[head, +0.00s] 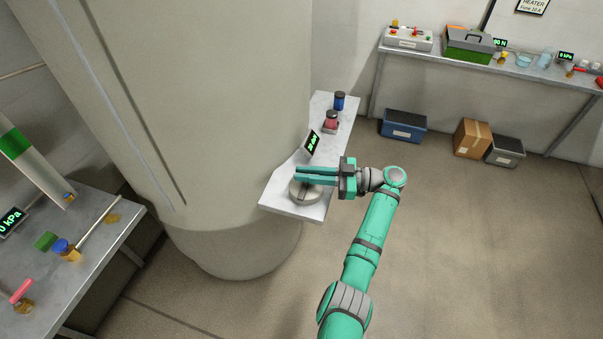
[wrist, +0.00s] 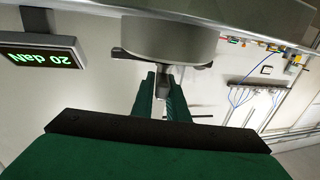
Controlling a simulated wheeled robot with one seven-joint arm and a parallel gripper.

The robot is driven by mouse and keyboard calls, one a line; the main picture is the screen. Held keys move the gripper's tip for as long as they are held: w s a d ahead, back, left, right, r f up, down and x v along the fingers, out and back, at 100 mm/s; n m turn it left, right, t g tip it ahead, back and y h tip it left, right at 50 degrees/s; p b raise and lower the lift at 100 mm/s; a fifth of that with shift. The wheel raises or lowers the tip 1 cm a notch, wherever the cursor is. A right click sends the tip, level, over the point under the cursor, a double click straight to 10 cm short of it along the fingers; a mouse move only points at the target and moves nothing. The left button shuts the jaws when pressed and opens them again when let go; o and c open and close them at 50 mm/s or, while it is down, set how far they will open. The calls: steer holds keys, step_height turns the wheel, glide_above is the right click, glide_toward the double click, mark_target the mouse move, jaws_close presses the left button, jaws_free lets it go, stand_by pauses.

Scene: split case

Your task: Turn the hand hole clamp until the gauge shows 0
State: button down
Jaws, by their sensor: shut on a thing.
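The hand hole clamp (head: 306,192) is a round grey piece on the small white shelf against the big tank. In the wrist view the clamp (wrist: 168,38) shows as a grey disc with a narrow part below it. My gripper (head: 298,175) reaches in from the right over the clamp. In the wrist view my gripper (wrist: 163,84) is shut on that narrow part, one finger on each side. The gauge (head: 312,143) stands just behind the clamp; in the wrist view the gauge (wrist: 42,54) appears upside down and reads 20 daN in green.
A red-topped piece (head: 331,121) and a dark blue piece (head: 339,101) stand farther back on the shelf (head: 290,209). The tank (head: 205,120) rises close on the left. A bench (head: 95,225) stands at left, another at back right.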

steer(key=shift+w+d, duration=0.15)
steer(key=shift+d, duration=0.05)
stand_by(0.3)
steer(key=c, duration=1.8)
jaws_free()
steer(key=shift+w, duration=0.1)
steer(key=shift+o, duration=0.2)
steer(key=shift+a, duration=0.1)
steer(key=s+d, duration=0.1)
steer(key=d, duration=0.9)
steer(key=shift+s+d, duration=0.2)
steer(key=shift+d, duration=0.2)
steer(key=shift+w, duration=0.1)
